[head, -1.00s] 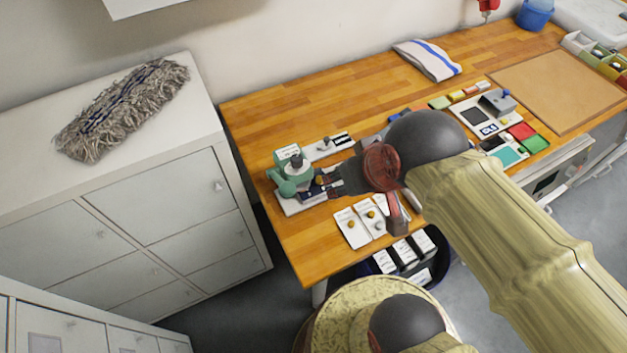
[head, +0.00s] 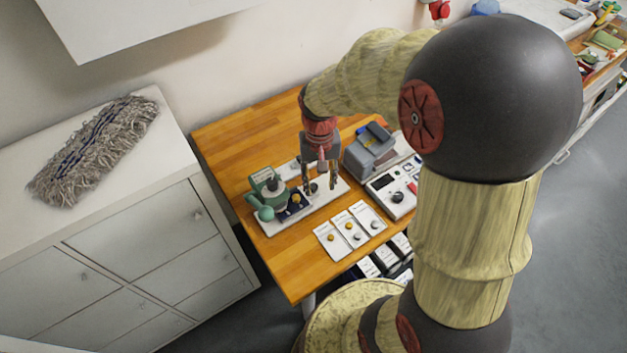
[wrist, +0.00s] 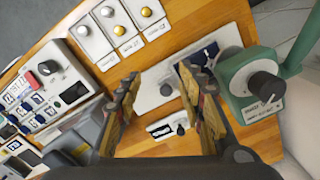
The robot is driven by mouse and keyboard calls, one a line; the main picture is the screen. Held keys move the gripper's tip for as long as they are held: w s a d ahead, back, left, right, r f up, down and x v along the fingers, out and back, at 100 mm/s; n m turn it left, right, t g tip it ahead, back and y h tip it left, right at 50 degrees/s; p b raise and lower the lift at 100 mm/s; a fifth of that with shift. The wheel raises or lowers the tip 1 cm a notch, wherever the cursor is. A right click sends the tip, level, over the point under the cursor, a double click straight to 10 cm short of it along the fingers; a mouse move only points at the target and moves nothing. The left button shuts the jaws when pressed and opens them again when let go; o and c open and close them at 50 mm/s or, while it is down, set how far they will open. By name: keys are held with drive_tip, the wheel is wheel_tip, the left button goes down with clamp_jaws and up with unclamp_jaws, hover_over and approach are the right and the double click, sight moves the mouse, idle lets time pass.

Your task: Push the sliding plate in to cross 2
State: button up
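The green press (head: 268,189) stands on a white base plate (head: 325,197) at the left of the wooden table. A dark navy sliding plate (head: 293,204) lies on that base just beside the press; it also shows in the wrist view (wrist: 208,55), partly behind a finger. My gripper (head: 320,184) points down over the base, right of the navy plate. Contact with the plate and any cross marks cannot be made out.
Three white cards with knobs (head: 350,231) lie in front of the base. A grey device (head: 370,152) and a white control panel (head: 394,187) stand to its right. A small labelled block (wrist: 167,130) lies behind the base. A cabinet with a mop head (head: 95,150) is left.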

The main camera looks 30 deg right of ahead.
drive_tip(key=m, duration=0.2)
hover_over(313, 186)
drive_tip(key=s, duration=0.2)
wheel_tip(313, 186, down, 3)
drive_tip(key=shift+w+d+r+m+t, duration=0.15)
drive_tip(key=shift+w+r, duration=0.15)
drive_tip(key=shift+w, duration=0.25)
drive_tip(key=shift+w+r+m+t, duration=0.15)
drive_tip(key=shift+w+r, duration=0.1)
drive_tip(key=shift+w, duration=0.3)
drive_tip(key=shift+s+m, duration=0.15)
drive_tip(key=shift+m, duration=0.15)
wheel_tip(313, 186, down, 8)
drive_tip(key=shift+r+b, duration=0.15)
drive_tip(key=shift+b, duration=0.5)
drive_tip(key=shift+c, duration=0.3)
clamp_jaws()
